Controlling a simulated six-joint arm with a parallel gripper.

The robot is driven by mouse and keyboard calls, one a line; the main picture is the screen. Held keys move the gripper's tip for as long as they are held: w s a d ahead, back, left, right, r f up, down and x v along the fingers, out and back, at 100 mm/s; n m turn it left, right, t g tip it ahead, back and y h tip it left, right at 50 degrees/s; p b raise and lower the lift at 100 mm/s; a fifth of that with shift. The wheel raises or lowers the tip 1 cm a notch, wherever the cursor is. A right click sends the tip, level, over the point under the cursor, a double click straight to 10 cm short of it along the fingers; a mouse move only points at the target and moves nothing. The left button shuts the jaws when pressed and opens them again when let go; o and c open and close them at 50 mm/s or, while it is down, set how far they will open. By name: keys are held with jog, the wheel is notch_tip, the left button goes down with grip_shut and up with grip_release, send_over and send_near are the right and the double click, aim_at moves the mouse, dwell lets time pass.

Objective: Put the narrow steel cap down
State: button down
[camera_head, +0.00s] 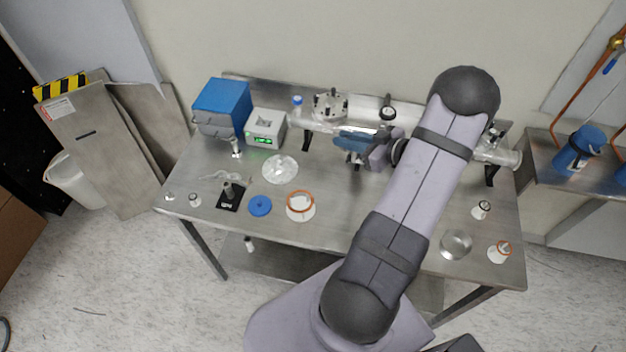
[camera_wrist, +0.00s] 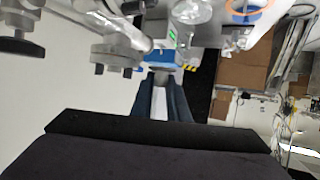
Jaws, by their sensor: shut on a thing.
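My gripper (camera_head: 343,143), with dark blue fingers, is in front of the horizontal glass and steel tube assembly (camera_head: 400,113) near the back of the table. It also shows in the wrist view (camera_wrist: 165,80). It is shut on a small grey metal piece (camera_wrist: 166,69), taken to be the narrow steel cap, which shows only as a sliver between the fingertips. In the head view the fingers mostly hide it. The held piece is above the steel table (camera_head: 330,238); its exact height cannot be told.
A blue box (camera_head: 221,104) and a white meter (camera_head: 266,126) stand back left. A clear disc (camera_head: 280,169), blue lid (camera_head: 260,205) and orange-ringed piece (camera_head: 300,205) lie mid-table. A round steel cap (camera_head: 456,245) and small fittings (camera_head: 481,210) sit right. Bare tabletop shows front centre.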

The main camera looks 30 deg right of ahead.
jog(key=s+a+f+n+g+y+b, duration=0.1)
jog(key=a+f+n+g+y+b, duration=0.2)
jog(key=a, duration=0.7)
jog(key=s+a+f+n+y+b, duration=0.15)
jog(key=a+f+b, duration=0.3)
jog(key=a, duration=0.45)
jog(key=s+d+f+m+t+h+b, duration=0.1)
jog(key=s+d+f+m+h+b, duration=0.1)
jog(key=d+b, duration=0.5)
jog(key=s+d+f+m+t+h+b, duration=0.2)
jog(key=d+b, duration=0.4)
jog(key=d, duration=0.3)
jog(key=shift+m+h+b, duration=0.4)
jog(key=shift+m+h, duration=0.45)
jog(key=shift+h, duration=0.1)
